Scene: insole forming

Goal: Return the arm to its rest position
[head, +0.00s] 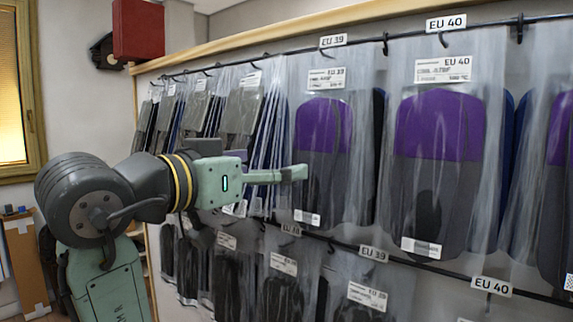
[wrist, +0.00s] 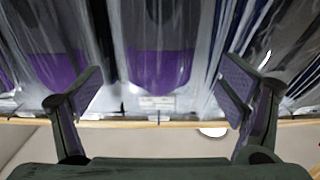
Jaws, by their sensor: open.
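My gripper (head: 292,175) reaches to the right in front of the rack in the head view, near the EU 39 bag (head: 322,125) with a purple and grey insole. In the wrist view my gripper (wrist: 160,100) shows its two fingers spread wide apart, with nothing held between them. Behind the gap hangs a bagged insole with a purple end (wrist: 160,70). Whether the fingers touch any bag cannot be told from the head view.
Clear bags hang from an upper rail (head: 460,30) and a lower rail (head: 400,262). An EU 40 bag (head: 437,130) hangs to the right. A red box (head: 138,30) is on the wall at upper left. A window (head: 12,90) is at the far left.

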